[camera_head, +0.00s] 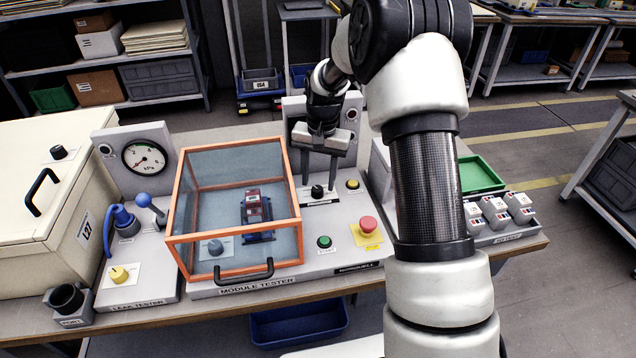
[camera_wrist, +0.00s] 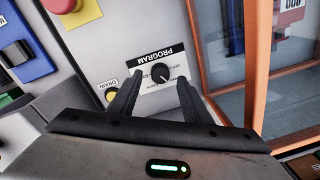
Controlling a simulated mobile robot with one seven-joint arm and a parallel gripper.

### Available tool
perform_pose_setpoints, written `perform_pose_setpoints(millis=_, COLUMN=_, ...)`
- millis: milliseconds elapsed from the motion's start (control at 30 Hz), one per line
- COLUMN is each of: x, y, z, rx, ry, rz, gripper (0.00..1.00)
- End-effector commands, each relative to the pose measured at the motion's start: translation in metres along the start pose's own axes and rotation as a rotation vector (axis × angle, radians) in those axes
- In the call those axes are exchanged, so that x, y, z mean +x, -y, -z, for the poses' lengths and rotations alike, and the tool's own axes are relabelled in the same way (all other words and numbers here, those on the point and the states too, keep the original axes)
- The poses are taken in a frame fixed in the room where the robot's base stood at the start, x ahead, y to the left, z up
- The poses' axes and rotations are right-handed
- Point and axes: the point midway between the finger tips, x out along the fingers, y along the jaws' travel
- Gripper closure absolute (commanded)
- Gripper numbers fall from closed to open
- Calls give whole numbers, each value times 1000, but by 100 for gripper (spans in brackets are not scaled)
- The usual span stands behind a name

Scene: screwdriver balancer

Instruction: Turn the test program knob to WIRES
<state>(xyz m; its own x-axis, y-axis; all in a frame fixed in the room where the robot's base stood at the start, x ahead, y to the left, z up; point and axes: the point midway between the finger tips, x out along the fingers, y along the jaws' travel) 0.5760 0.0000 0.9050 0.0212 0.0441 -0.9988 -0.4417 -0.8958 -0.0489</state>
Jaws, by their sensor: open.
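The black program knob (camera_wrist: 161,72) sits on a white label headed PROGRAM in the wrist view, with a light pointer mark on it. The small setting words around it are too blurred to read, so I cannot tell its setting. In the head view the knob (camera_head: 317,191) is on the sloped module tester panel (camera_head: 295,262), right of the orange-framed box. My gripper (camera_head: 319,181) is above the knob, pointing down. In the wrist view my gripper (camera_wrist: 161,82) has its fingers apart, one on each side of the knob; I cannot tell whether they touch it.
The orange-framed clear box (camera_head: 235,262) stands close on the left. A yellow button (camera_head: 352,184), labelled DRAIN in the wrist view (camera_wrist: 111,95), is near the knob. A green button (camera_head: 324,242) and a red emergency button (camera_head: 368,224) are in front.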

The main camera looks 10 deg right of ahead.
Motion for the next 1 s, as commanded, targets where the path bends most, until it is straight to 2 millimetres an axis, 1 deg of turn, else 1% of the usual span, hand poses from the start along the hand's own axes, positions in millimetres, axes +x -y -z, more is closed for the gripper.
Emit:
perform_pose_setpoints(millis=33, x=-14, y=1, z=1, rx=0, ry=-5, rz=2, gripper=56)
perform_pose_setpoints(millis=300, x=-81, y=1, z=1, rx=0, ry=-6, rz=2, gripper=56)
perform_pose_setpoints(millis=500, x=-123, y=1, z=1, rx=0, ry=-5, rz=2, gripper=56)
perform_pose_setpoints(millis=600, x=-137, y=0, z=0, rx=0, ry=-3, rz=1, gripper=56)
perform_pose_setpoints(millis=700, x=-145, y=0, z=0, rx=0, ry=-2, rz=1, gripper=56)
perform_pose_setpoints(millis=800, x=-149, y=0, z=0, rx=0, ry=-2, rz=1, gripper=56)
perform_pose_setpoints(millis=1000, x=-150, y=0, z=0, rx=0, ry=-1, rz=1, gripper=56)
